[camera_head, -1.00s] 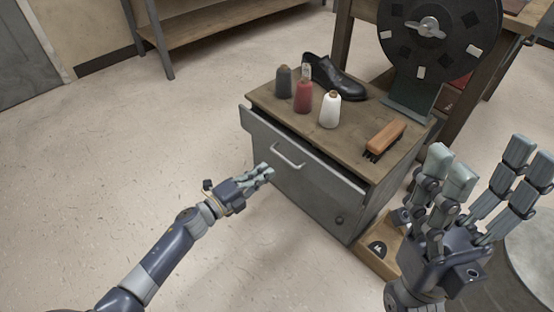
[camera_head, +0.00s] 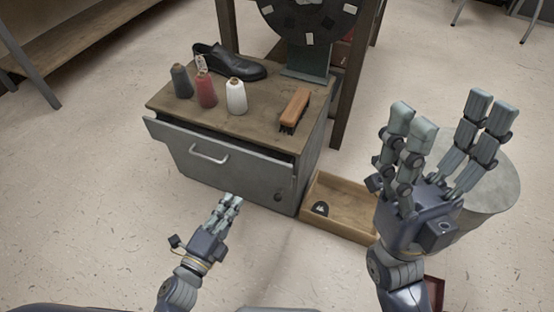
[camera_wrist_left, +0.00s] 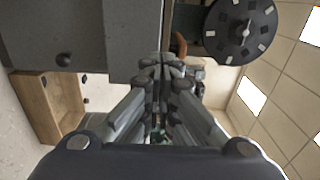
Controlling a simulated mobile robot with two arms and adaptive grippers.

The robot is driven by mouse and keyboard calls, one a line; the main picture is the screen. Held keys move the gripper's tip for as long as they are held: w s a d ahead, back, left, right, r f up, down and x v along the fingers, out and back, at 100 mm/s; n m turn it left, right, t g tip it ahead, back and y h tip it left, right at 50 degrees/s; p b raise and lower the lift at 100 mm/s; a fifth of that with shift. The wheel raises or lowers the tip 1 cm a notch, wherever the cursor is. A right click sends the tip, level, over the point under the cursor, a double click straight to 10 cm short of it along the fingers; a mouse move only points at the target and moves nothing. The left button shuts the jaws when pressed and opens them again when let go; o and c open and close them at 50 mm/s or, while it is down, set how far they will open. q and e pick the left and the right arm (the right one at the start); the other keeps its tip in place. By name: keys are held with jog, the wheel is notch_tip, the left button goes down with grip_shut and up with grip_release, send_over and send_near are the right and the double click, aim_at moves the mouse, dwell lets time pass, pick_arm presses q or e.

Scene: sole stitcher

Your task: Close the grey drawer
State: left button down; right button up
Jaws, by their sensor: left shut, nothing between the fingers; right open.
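The grey drawer (camera_head: 217,160) is the front of a small grey cabinet with a wooden top (camera_head: 262,114). It stands pulled out a little, with a dark gap behind its upper edge. It has a curved metal handle (camera_head: 209,155). My left gripper (camera_head: 233,203) is shut and empty, low in front of the drawer's lower part; whether it touches the front I cannot tell. In the left wrist view the shut fingers (camera_wrist_left: 160,72) point toward the grey cabinet. My right gripper (camera_head: 440,120) is open and empty, raised at the right, away from the drawer.
A wooden box (camera_head: 337,203) lies right of the cabinet, near a round grey stool (camera_head: 490,185).

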pick_arm(q)
jog(key=b, duration=0.2)
send_near(259, 158)
jog(key=x, duration=0.5)
jog(key=shift+w+d+r, duration=0.1)
jog(key=shift+w+d, duration=0.1)
jog(key=shift+w, duration=0.05)
jog(key=shift+w+d, duration=0.25)
jog(key=shift+w, duration=0.4)
jog(key=shift+b+x, duration=0.3)
jog(key=shift+x, duration=1.05)
jog(key=shift+s+a, duration=0.1)
